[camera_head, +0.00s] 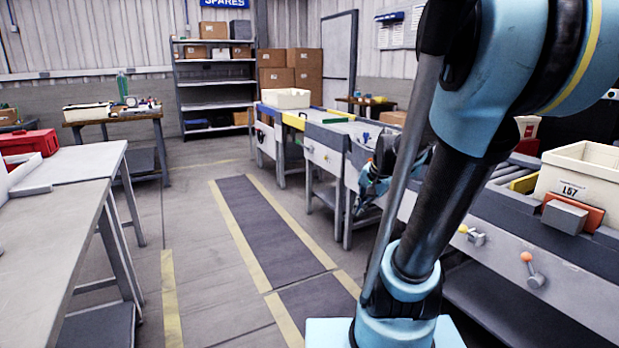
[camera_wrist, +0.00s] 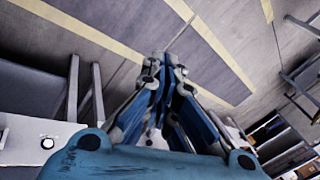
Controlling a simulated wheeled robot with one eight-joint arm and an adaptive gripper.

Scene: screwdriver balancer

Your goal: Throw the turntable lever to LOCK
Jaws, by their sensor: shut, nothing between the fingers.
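Two levers show on the grey bench front at the right in the head view: one with an orange knob (camera_head: 526,257) and one with a yellow knob (camera_head: 463,229). I cannot read a LOCK mark or tell which one is the turntable lever. My gripper (camera_wrist: 165,60) is shut and empty in the wrist view, pointing over the floor. In the head view my wrist is partly hidden behind my own arm, beside the bench row and away from both knobs.
A cream bin marked L57 (camera_head: 590,180) stands on the right bench. A row of grey benches (camera_head: 325,140) runs away from it. A grey worktable (camera_head: 45,240) is at the left. The aisle with the dark mat (camera_head: 265,230) is clear. Shelves and cartons stand at the back.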

